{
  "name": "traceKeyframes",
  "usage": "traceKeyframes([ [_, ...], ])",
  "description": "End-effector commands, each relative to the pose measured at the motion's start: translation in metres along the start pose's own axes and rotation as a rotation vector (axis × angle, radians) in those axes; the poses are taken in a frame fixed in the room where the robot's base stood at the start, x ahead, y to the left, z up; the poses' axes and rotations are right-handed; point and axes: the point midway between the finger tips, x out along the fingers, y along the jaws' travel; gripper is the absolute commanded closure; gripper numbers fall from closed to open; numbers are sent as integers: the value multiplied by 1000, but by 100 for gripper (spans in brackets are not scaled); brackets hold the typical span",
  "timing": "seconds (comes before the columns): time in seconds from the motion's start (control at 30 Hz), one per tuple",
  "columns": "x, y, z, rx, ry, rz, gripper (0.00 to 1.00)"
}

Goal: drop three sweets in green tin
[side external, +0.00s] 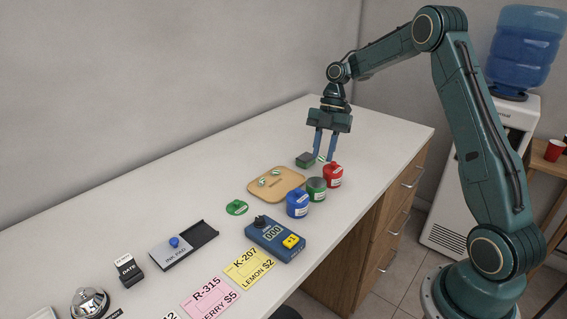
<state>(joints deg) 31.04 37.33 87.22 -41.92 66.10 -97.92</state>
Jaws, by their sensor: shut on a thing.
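My gripper (325,158) is above the counter behind the tins, its fingers pointing down. It is shut on a small green-and-white sweet (322,159), partly hidden by the fingers. The green tin (317,190) stands on the counter between the red and blue tins, in front of my gripper; its inside is too small to make out. Two more sweets, one at the left (262,183) and one farther back (276,173), lie on a wooden board (290,188).
The red tin (333,175) and blue tin (298,204) stand close beside the green tin. A blue counter device (275,239), an ink pad (183,245) and price cards (249,267) lie toward the front. The back counter is clear.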

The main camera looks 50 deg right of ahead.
Motion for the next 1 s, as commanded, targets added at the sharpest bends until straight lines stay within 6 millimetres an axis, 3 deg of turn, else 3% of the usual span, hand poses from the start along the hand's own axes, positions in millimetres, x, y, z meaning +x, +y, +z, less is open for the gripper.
traceKeyframes([
  [0.7,48,0,19,1,2,-2,94],
  [1.0,54,0,22,0,1,-1,94],
])
